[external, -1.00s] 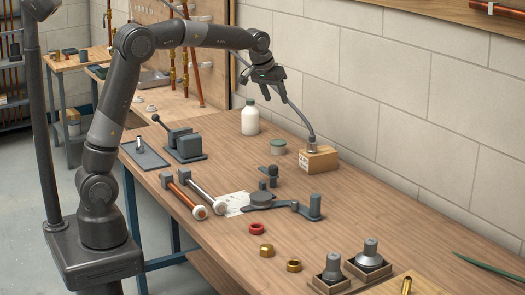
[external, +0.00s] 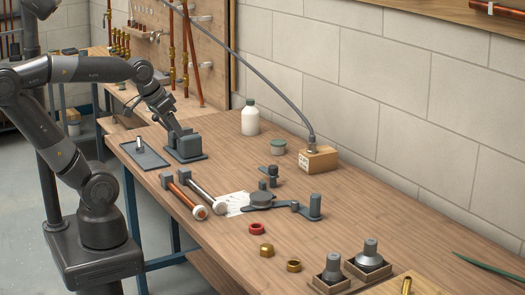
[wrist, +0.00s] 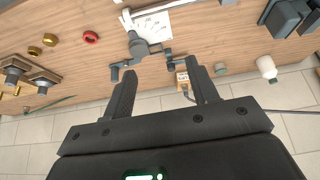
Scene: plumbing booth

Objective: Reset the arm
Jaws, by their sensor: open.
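My arm is folded back over the left end of the bench in the external view. My gripper (external: 170,124) points down there, in front of or just above the grey vise (external: 186,146); I cannot tell whether they touch. In the wrist view my gripper (wrist: 163,78) has its two dark fingers wide apart with nothing held between them. Beyond the fingers lie the wooden bench (wrist: 215,40) and a small cardboard box (wrist: 183,79), which shows in the gap but at a distance.
A grey hose (external: 270,75) rises from the cardboard box (external: 318,160) toward the upper left.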

